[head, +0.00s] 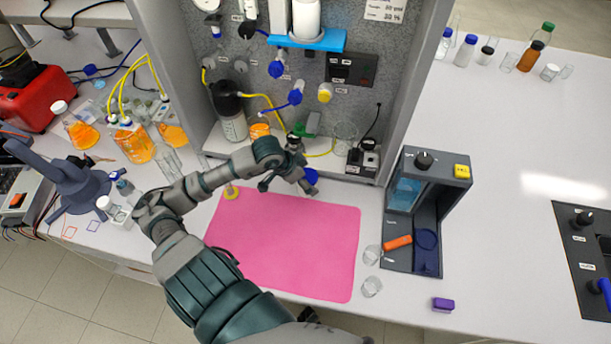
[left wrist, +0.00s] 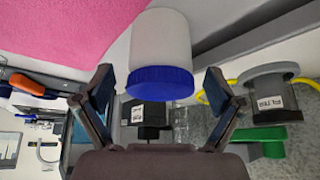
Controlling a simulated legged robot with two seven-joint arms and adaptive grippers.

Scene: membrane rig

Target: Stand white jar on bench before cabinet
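The white jar (left wrist: 160,42) with its ribbed blue lid (left wrist: 159,82) fills the top middle of the left wrist view, where it appears upside down. In the head view only its blue lid (head: 311,176) shows clearly, beside the pink mat's back edge and in front of the cabinet (head: 270,75); whether its base touches the bench cannot be seen. My left gripper (head: 288,184) is close by the jar. In the left wrist view its fingers (left wrist: 160,92) are spread, with gaps on both sides of the lid. My right gripper is not in view.
A pink mat (head: 285,240) covers the bench front. A grey device (head: 420,180) and small clear glasses (head: 372,286) stand to its right. A dark-capped bottle (head: 232,122) and a beaker (head: 344,135) stand inside the cabinet. Orange flasks (head: 134,146) crowd the left. The far right bench has free room.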

